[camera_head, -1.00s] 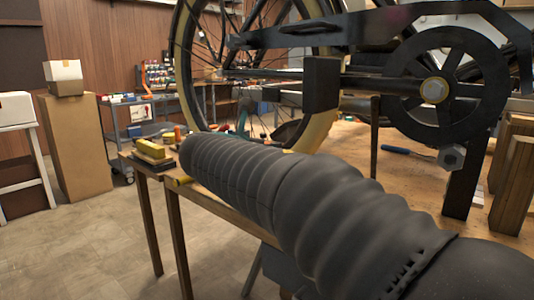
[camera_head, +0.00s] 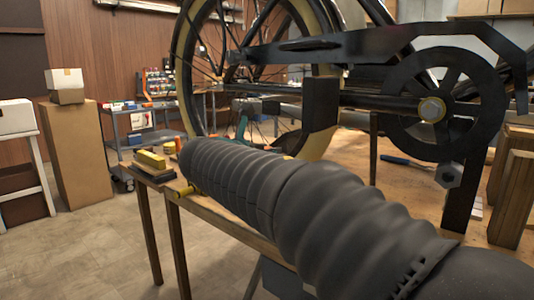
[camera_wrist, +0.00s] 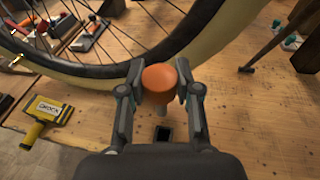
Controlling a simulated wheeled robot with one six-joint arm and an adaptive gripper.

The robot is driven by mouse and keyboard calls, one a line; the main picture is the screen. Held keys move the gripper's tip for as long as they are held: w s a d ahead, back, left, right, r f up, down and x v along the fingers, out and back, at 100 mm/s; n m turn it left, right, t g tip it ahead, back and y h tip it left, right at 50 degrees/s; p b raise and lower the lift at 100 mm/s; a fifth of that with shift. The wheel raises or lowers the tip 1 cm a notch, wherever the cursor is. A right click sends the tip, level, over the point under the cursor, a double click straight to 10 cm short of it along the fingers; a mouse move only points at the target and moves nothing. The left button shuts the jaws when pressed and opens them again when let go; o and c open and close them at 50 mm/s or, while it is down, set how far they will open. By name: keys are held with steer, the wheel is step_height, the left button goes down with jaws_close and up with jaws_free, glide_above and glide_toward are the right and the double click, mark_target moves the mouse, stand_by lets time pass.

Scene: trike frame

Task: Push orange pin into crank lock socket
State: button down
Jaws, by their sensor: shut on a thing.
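My gripper (camera_wrist: 160,88) is shut on the orange pin (camera_wrist: 158,76) in the wrist view, with one finger on each side of its rounded orange head. A grey shaft end shows below the head. In the head view my dark ribbed arm hides the gripper and pin.
A wheel with a tan tyre (camera_wrist: 223,38) stands close beyond the gripper. A yellow tool (camera_wrist: 48,112) lies left on the wooden bench (camera_wrist: 263,120). The black crank wheel (camera_head: 446,103) and frame are at right in the head view.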

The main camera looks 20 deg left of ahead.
mark_target(267, 148)
steer(key=shift+r, duration=1.6)
steer(key=shift+d, duration=0.1)
